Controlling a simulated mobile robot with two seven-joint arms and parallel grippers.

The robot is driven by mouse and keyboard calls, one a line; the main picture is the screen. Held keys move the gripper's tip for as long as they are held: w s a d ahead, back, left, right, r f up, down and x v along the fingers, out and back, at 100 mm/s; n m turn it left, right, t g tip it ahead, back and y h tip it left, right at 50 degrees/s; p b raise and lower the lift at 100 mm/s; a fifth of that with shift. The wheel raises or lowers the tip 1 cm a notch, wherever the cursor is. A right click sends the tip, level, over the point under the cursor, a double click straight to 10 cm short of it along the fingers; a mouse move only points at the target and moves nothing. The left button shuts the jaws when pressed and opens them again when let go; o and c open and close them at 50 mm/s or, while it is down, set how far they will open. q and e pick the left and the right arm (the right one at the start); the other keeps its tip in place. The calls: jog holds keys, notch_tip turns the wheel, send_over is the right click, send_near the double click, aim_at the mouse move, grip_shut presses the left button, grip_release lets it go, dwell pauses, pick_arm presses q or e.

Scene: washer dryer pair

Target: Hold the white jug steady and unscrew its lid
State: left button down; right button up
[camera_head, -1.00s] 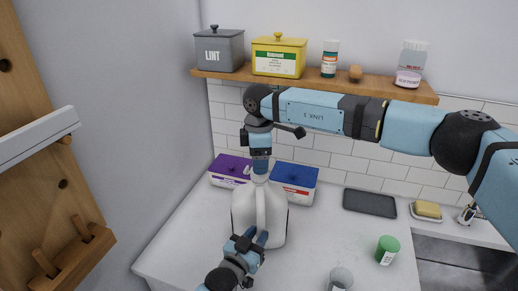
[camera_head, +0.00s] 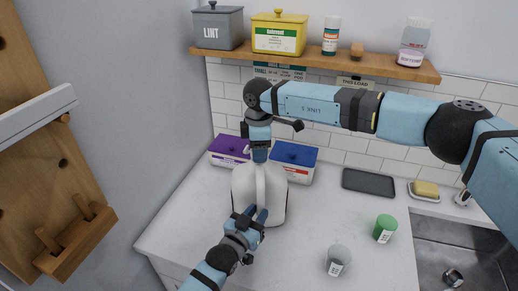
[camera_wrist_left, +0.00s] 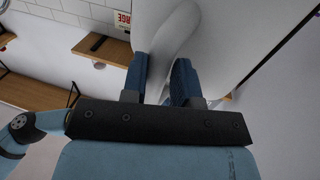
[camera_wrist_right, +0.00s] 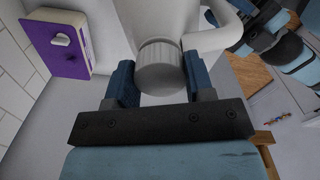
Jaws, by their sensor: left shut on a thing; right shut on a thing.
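The white jug (camera_head: 245,195) stands upright on the white counter, with its handle facing me. My left gripper (camera_head: 256,214) is shut on the jug's handle from the front; in the left wrist view its blue fingers (camera_wrist_left: 160,80) lie on both sides of the white handle (camera_wrist_left: 168,50). My right gripper (camera_head: 260,158) points straight down over the jug's top. In the right wrist view its fingers (camera_wrist_right: 160,82) sit on both sides of the ribbed white lid (camera_wrist_right: 160,68). In the head view the gripper hides the lid.
A purple box (camera_head: 229,150) and a blue-lidded box (camera_head: 296,160) stand close behind the jug. A grey cup (camera_head: 338,260), a green-lidded container (camera_head: 385,228), a dark tray (camera_head: 368,183) and a soap dish (camera_head: 424,191) are to the right, beside the sink (camera_head: 455,250). A shelf (camera_head: 320,62) hangs above.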

jog(key=n, duration=1.3)
jog(key=shift+n, duration=0.3)
jog(key=n, duration=0.4)
jog(key=shift+a, duration=0.1)
jog(key=n, duration=0.4)
jog(key=shift+n, duration=0.4)
jog(key=n, duration=1.2)
jog(key=shift+s+r+n, duration=0.1)
jog(key=shift+n, duration=0.3)
jog(key=n, duration=1.2)
jog(key=shift+n, duration=0.4)
jog(key=n, duration=0.6)
